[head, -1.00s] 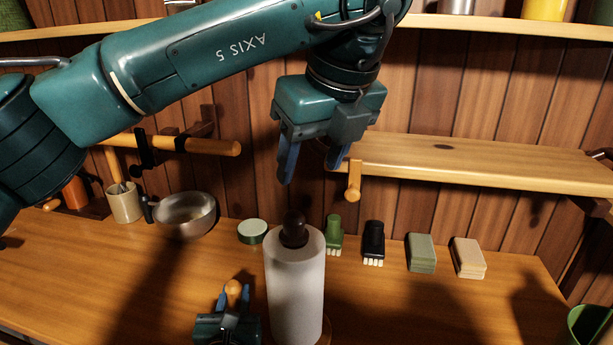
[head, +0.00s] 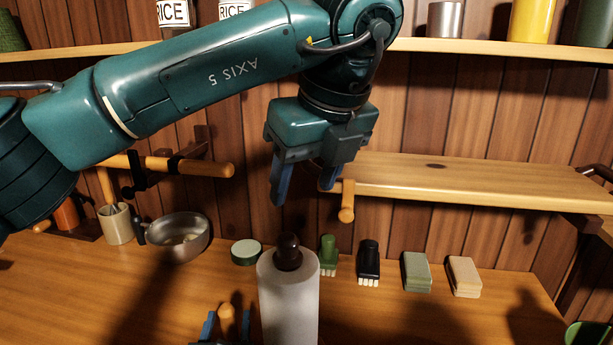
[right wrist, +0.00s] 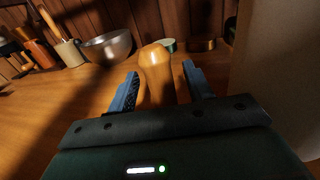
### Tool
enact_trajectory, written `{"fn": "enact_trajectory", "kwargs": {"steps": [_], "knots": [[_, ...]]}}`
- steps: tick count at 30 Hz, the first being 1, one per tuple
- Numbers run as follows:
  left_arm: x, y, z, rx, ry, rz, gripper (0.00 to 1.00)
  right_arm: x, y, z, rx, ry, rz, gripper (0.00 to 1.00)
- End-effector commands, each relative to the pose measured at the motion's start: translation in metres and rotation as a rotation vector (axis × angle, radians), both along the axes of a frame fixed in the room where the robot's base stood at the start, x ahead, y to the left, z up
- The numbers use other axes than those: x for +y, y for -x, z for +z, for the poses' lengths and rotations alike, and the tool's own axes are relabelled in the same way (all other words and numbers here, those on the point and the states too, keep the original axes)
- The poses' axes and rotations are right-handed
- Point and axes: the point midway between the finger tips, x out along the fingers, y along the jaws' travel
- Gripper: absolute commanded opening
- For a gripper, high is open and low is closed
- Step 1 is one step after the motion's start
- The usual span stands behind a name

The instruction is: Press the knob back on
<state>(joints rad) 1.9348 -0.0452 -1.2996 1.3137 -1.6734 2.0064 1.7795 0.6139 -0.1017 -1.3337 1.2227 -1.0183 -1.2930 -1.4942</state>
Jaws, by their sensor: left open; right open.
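A light wooden knob-shaped piece (head: 227,313) with a rounded head stands upright at the front of the counter. In the right wrist view the wooden piece (right wrist: 157,72) is between the fingers of my right gripper (right wrist: 160,90), with a gap on each side. My right gripper is open; its foot-end surroundings and the piece's base are hidden. A dark brown knob (head: 288,252) sits on top of the white paper roll (head: 289,300). My left gripper (head: 303,190) is open and empty, pointing down above the counter, behind and above the roll.
A wooden shelf (head: 470,180) with a round peg end (head: 347,202) is close right of my left gripper. A metal pan (head: 180,238), round tin (head: 246,252), two brushes (head: 368,262) and sponges (head: 416,272) line the counter's back. The paper roll stands close beside my right gripper.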

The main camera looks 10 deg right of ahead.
Motion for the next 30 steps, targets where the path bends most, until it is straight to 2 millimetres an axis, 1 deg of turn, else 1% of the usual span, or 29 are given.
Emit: {"fn": "enact_trajectory", "kwargs": {"steps": [5,9,15,18,21,30], "knots": [[0.0,0.0,-0.002,0.0,0.0,0.0,0.56,0.002,0.034,-0.002,0.004,-0.003,0.004,0.51],[0.0,0.0,-0.004,0.0,0.0,0.0,0.56,0.004,0.067,-0.002,0.004,-0.002,0.003,0.51],[0.0,0.0,-0.007,0.0,0.0,0.0,0.56,0.005,0.104,-0.002,0.003,-0.001,0.001,0.51],[0.0,0.0,-0.008,0.0,0.0,0.0,0.56,0.006,0.116,-0.001,0.003,0.001,0.001,0.51],[0.0,0.0,-0.008,0.0,0.0,0.0,0.56,0.006,0.121,0.0,0.001,0.0,0.0,0.51],[0.0,0.0,-0.008,0.0,0.0,0.0,0.56,0.006,0.123,0.0,0.0,0.001,0.0,0.51]]}}
